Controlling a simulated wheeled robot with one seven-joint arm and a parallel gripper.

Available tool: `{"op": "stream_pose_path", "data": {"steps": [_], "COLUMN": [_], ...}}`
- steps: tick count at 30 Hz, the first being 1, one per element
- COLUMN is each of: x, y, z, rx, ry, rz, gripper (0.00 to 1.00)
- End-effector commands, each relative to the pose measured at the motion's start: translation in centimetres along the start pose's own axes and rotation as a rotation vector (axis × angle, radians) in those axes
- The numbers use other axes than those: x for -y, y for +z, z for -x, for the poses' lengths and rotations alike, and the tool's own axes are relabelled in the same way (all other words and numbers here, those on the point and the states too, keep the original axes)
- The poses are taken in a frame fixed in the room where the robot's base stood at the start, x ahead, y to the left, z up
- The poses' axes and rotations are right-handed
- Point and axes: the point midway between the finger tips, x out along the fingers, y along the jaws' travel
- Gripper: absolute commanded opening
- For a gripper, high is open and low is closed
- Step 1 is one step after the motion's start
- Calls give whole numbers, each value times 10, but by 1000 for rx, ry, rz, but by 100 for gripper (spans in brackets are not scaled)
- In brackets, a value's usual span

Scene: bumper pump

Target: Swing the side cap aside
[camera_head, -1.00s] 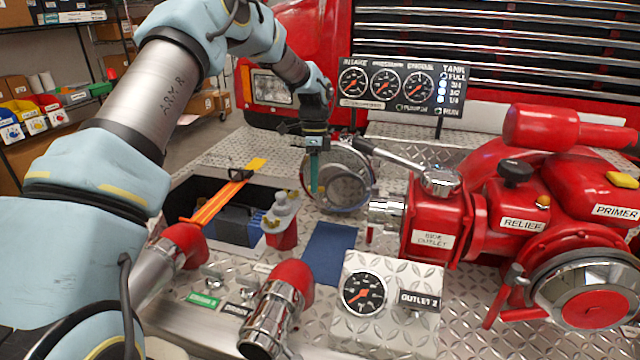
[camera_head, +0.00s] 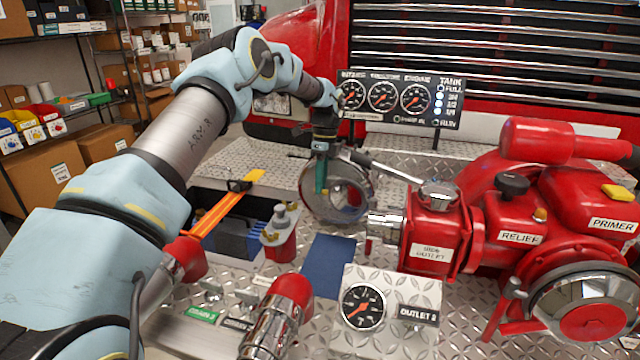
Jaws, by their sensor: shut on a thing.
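The side cap (camera_head: 349,203) is a round chrome cap with a hollow face. It stands on edge over the tread-plate deck, left of the chrome opening of the red side outlet (camera_head: 431,252), and apart from that opening. My gripper (camera_head: 321,186) points down at the left part of the cap, its teal fingers overlapping the rim. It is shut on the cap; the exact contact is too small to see. A chrome handle (camera_head: 395,170) runs from behind the cap to the top of the outlet valve.
A gauge panel (camera_head: 400,97) stands behind. A blue mat (camera_head: 327,265) lies in front. The outlet gauge box (camera_head: 390,308) is nearer.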

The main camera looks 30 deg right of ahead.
Motion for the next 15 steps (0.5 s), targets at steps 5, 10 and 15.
{"op": "stream_pose_path", "data": {"steps": [5, 10, 15], "x": [0, 0, 0], "y": [-1, -1, -1], "z": [0, 0, 0], "rx": [-2, -2, -1], "ry": [0, 0, 0], "rz": [-1, 0, 0], "gripper": [0, 39, 50]}}
